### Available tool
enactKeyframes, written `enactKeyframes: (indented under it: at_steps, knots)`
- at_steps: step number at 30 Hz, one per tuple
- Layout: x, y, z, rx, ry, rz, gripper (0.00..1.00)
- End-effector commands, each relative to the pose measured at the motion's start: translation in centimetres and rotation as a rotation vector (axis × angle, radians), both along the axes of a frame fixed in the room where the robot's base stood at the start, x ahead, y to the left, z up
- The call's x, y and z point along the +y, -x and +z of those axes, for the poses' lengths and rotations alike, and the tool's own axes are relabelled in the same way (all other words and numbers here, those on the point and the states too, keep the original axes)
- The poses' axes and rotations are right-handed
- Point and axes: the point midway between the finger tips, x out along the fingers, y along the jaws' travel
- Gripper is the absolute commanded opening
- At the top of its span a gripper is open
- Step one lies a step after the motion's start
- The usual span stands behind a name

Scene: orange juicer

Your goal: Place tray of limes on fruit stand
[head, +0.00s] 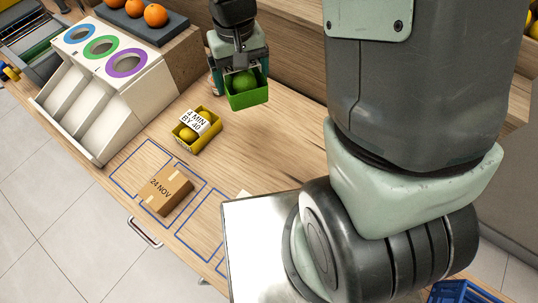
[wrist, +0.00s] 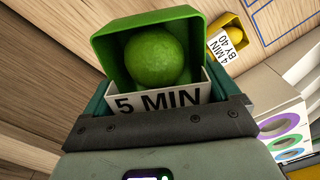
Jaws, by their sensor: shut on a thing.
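A green tray (head: 248,98) holds a lime (head: 244,81). My gripper (head: 238,72) is shut on the green tray and holds it up over the wooden counter, near its back. In the wrist view the green tray (wrist: 110,52) is between my fingers, with the lime (wrist: 153,58) inside and a white "5 MIN" card at its near side. Any further limes are hidden. I cannot tell which surface is the fruit stand; a wooden step (head: 290,57) rises behind the tray.
A yellow tray (head: 184,146) of lemons with a "4 MIN BY 40" card stands on the counter. A cardboard box (head: 167,191) sits in a blue outline. A white sorter (head: 107,85) with coloured rings is at left, by oranges (head: 155,15) on a dark tray. Counter right of the lemons is clear.

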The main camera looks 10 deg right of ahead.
Motion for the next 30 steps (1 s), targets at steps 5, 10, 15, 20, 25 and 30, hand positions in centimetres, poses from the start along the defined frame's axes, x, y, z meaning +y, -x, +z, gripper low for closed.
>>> enactKeyframes:
  at_steps: [5,10,15,20,25,30]
  knots:
    - [2.6,4.8,-5.3,0.009,0.006,0.094,0.53]
    - [3.3,8.7,-8.4,0.006,0.003,0.16,0.53]
    - [3.3,10.4,-10.1,0.003,0.002,0.191,0.53]
    - [3.3,10.6,-12.8,0.004,0.002,0.195,0.53]
    - [3.3,10.5,-15.0,0.001,0.0,0.194,0.53]
    - [3.3,10.4,-16.4,0.001,0.0,0.194,0.53]
